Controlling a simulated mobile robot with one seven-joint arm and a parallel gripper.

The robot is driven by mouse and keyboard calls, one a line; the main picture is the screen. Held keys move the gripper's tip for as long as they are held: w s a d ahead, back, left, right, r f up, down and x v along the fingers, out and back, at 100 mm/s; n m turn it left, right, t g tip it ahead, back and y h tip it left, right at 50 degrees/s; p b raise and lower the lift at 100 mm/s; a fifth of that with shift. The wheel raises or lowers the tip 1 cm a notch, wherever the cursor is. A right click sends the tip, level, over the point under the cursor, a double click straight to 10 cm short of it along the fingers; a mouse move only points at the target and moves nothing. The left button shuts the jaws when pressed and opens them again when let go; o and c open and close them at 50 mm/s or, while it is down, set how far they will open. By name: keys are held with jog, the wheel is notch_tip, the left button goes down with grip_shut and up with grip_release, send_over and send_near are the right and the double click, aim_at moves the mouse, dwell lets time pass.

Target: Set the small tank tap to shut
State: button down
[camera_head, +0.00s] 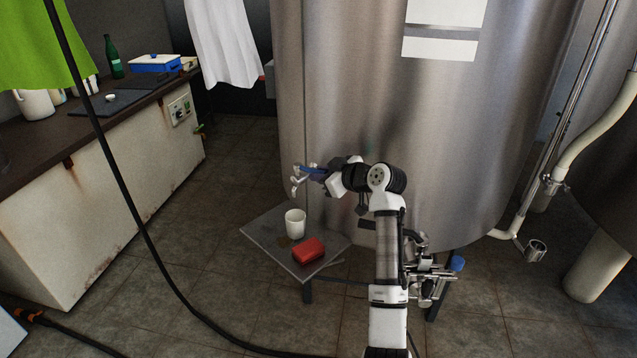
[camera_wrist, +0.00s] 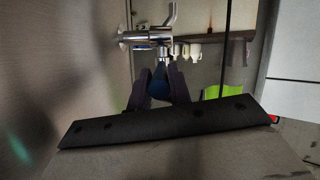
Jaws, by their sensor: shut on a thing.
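The small tank tap (camera_head: 295,181) is a chrome tap on the left side of the big steel tank (camera_head: 470,130). In the wrist view its chrome body (camera_wrist: 148,38) lies across the top, with a spout pointing up in the picture. Its blue handle (camera_wrist: 160,88) hangs below the body, between the two dark fingers of my gripper (camera_wrist: 161,80). The fingers are shut on the handle from both sides and hide part of it. In the head view my gripper (camera_head: 319,173) is at the tap, reaching in from the right.
Below the tap stands a low table (camera_head: 263,232) with a white cup (camera_head: 295,223) and a red sponge-like block (camera_head: 308,250). A larger valve with a blue knob (camera_head: 457,264) is right of my arm. A black hose (camera_head: 150,255) crosses the view; a counter (camera_head: 110,190) is at left.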

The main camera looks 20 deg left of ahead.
jog(key=c, duration=1.3)
grip_release()
jog(key=shift+d, duration=0.1)
jog(key=b+v, duration=0.3)
jog(key=v, duration=1)
jog(key=shift+d+r, duration=0.2)
jog(key=shift+d, duration=0.1)
jog(key=shift+s, duration=0.1)
